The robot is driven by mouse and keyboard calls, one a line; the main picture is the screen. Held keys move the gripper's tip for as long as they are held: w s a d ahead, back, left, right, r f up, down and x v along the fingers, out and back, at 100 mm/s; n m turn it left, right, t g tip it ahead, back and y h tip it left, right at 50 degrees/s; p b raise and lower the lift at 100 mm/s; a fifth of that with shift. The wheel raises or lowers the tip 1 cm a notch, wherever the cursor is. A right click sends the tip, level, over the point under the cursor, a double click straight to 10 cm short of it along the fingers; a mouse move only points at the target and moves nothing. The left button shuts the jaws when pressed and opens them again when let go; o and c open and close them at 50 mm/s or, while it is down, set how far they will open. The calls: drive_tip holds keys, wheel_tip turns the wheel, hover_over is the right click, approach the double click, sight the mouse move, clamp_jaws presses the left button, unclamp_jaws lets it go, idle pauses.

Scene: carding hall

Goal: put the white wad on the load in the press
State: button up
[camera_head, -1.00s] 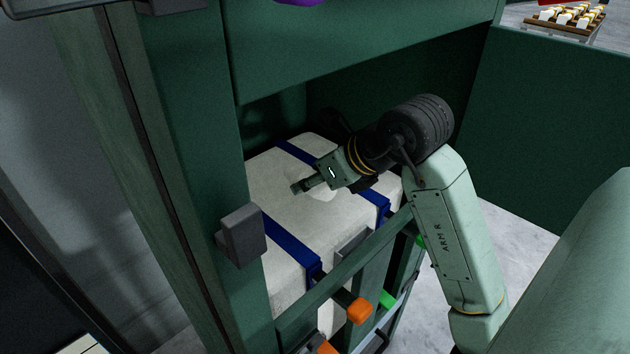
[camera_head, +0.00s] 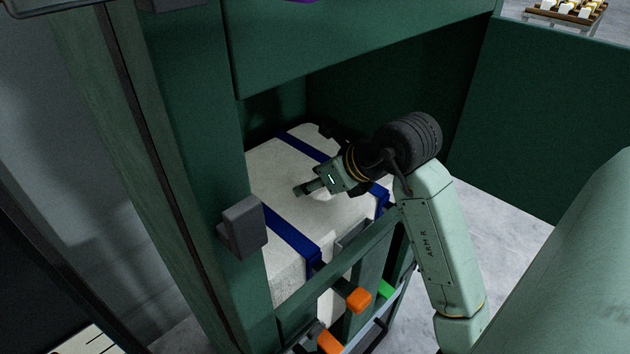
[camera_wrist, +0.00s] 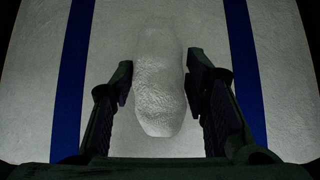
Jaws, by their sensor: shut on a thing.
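The white wad (camera_wrist: 158,85) is a pale, rounded, elongated lump between the fingers of my gripper (camera_wrist: 160,85) in the wrist view. In the head view my gripper (camera_head: 304,191) is inside the press (camera_head: 335,52), over the load, and the wad is mostly hidden by the fingers. The load (camera_head: 279,186) is a large white block with two blue straps (camera_head: 291,238). The wad is over the bare top between the straps. I cannot tell whether it touches the load.
The green press frame stands around the load, with a grey block (camera_head: 242,232) on its left post. A front rail with orange handles (camera_head: 358,300) and a green one (camera_head: 386,288) crosses below. A rack of white pieces (camera_head: 566,12) is at the far top right.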

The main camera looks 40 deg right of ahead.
drive_tip(key=shift+f+b, duration=0.45)
drive_tip(key=shift+b, duration=0.15)
drive_tip(key=o, duration=1.3)
drive_tip(key=shift+r, duration=0.15)
drive_tip(key=shift+r+p, duration=0.65)
drive_tip(key=shift+p, duration=0.45)
drive_tip(key=b+v, duration=0.2)
drive_tip(key=v, duration=1)
drive_tip(key=shift+f, duration=0.1)
